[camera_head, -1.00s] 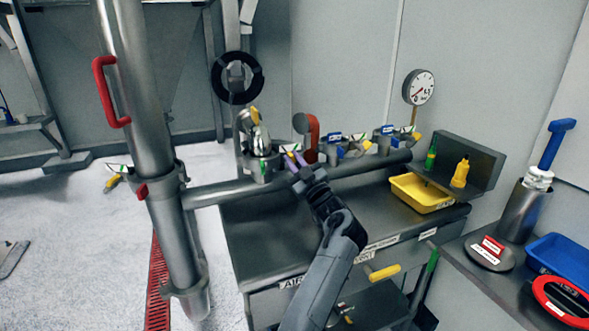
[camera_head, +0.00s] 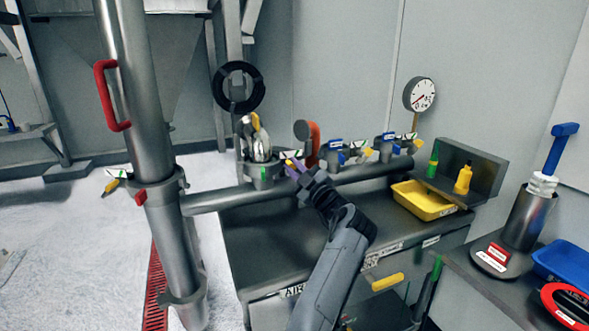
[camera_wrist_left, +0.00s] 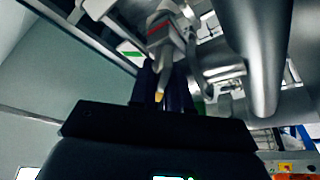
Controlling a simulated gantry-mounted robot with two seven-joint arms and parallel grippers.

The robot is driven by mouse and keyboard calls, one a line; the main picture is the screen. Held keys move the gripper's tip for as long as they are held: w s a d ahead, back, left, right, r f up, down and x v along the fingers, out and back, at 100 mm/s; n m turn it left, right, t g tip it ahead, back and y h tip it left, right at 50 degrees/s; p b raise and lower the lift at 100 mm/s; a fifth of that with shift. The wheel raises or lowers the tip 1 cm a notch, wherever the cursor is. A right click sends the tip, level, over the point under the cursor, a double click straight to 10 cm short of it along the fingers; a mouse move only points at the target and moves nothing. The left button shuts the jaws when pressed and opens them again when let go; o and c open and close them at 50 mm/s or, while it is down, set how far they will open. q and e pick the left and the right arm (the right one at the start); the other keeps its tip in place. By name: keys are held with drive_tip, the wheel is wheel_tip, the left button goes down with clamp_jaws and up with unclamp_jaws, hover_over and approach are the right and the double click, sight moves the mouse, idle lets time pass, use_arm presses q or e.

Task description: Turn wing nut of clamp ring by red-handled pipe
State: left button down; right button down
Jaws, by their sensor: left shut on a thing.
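The steel pipe (camera_head: 140,100) with a red handle (camera_head: 106,95) stands upright at the left. It carries a clamp ring (camera_head: 157,188) with a yellow wing nut (camera_head: 111,187) on its left side. My left gripper (camera_head: 298,172) is well to the right of that pipe, beside a second clamp ring (camera_head: 263,175) on the horizontal pipe. It is shut on a wing nut there, mostly hidden by the fingers. In the left wrist view, a yellow tip (camera_wrist_left: 160,96) shows between the dark fingers. My right gripper is in no view.
A gauge (camera_head: 420,93), a yellow tray (camera_head: 425,200) and a yellow bottle (camera_head: 463,178) stand to the right. Free floor lies at the left.

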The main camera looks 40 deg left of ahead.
use_arm(q)
drive_tip(key=c, duration=1.2)
unclamp_jaws()
drive_tip(key=shift+s+d, duration=0.1)
drive_tip(key=shift+d, duration=0.35)
drive_tip(key=p+v, duration=0.3)
drive_tip(key=v, duration=0.7)
drive_tip(key=shift+f, duration=0.1)
